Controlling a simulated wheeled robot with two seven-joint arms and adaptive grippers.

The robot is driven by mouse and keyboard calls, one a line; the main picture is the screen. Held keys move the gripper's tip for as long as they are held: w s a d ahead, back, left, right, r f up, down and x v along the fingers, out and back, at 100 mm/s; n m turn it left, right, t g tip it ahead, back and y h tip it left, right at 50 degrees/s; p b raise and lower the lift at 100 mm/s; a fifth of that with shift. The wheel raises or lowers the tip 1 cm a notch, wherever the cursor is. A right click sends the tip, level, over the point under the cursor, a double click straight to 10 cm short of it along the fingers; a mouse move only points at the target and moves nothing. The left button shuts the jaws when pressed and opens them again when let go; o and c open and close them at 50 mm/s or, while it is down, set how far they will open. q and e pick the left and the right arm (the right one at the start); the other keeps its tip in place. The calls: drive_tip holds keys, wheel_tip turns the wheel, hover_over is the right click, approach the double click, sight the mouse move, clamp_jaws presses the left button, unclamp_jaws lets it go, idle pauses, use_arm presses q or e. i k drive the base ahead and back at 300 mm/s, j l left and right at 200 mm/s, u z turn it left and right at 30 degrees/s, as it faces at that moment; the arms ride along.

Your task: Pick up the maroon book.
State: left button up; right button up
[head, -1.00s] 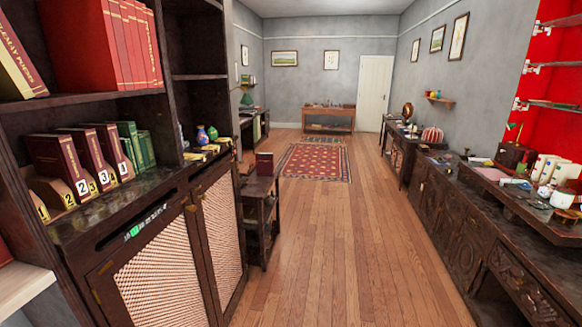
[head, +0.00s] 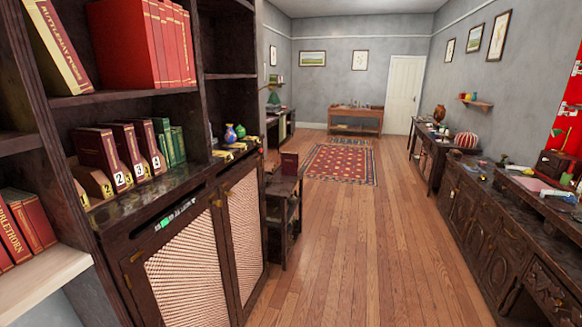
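Several maroon books are in view, and I cannot tell which one the task means. One maroon book (head: 289,163) stands upright by itself on a small dark side table (head: 283,185), beyond the near cabinet. Other maroon books (head: 96,148) stand in numbered wooden holders (head: 92,181) on the cabinet shelf at left. The front holder, at the left end, looks empty. Neither of my grippers is in view.
Dark bookshelves with large red books (head: 125,45) fill the left. Green books (head: 163,140) stand beside the holders. A long dark sideboard (head: 475,205) lines the right. The wooden floor (head: 345,250) between is clear, with a red patterned rug (head: 340,165) farther back.

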sight(289, 161)
drive_tip(key=i+l+u, duration=0.2)
drive_tip(key=i+u, duration=0.15)
drive_tip(key=u, duration=0.15)
drive_tip(key=i+l+u, duration=0.35)
drive_tip(key=u, duration=0.15)
drive_tip(key=i+l+u, duration=0.25)
drive_tip(key=l+u, duration=0.2)
drive_tip(key=i+l+u, duration=0.15)
drive_tip(key=l+u, duration=0.85)
drive_tip(key=k+l+z, duration=0.2)
drive_tip(key=l+z, duration=0.15)
drive_tip(key=l, duration=0.5)
drive_tip(key=k+l+z, duration=0.1)
drive_tip(key=l+z, duration=0.25)
drive_tip(key=l, duration=0.5)
drive_tip(key=l+z, duration=0.4)
drive_tip(key=l, duration=0.5)
